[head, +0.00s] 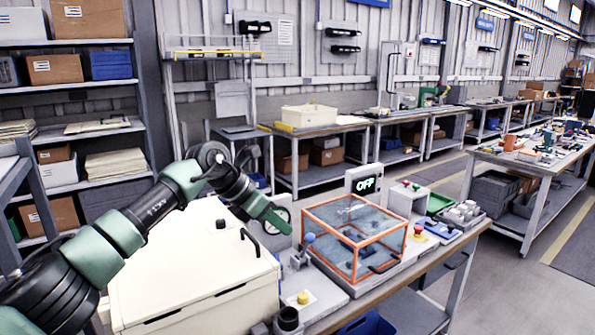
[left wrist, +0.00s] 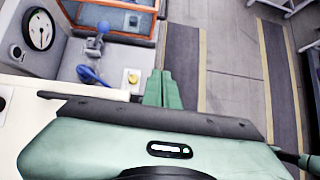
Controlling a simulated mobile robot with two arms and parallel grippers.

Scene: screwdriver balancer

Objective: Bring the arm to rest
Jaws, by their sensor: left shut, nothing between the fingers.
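My left arm comes in from the left in the head view, raised over a cream lidded case. Its green left gripper (head: 269,214) points right, in the air left of the orange-framed clear box. In the left wrist view the two green fingers (left wrist: 163,90) are pressed together, with nothing between them. My right gripper is in neither view.
The cream case (head: 190,262) stands below my arm. The orange-framed box (head: 355,237), a display reading OFF (head: 365,184), a blue-knobbed lever (head: 309,239) and a yellow button (head: 303,297) are on the bench. The aisle at right is clear.

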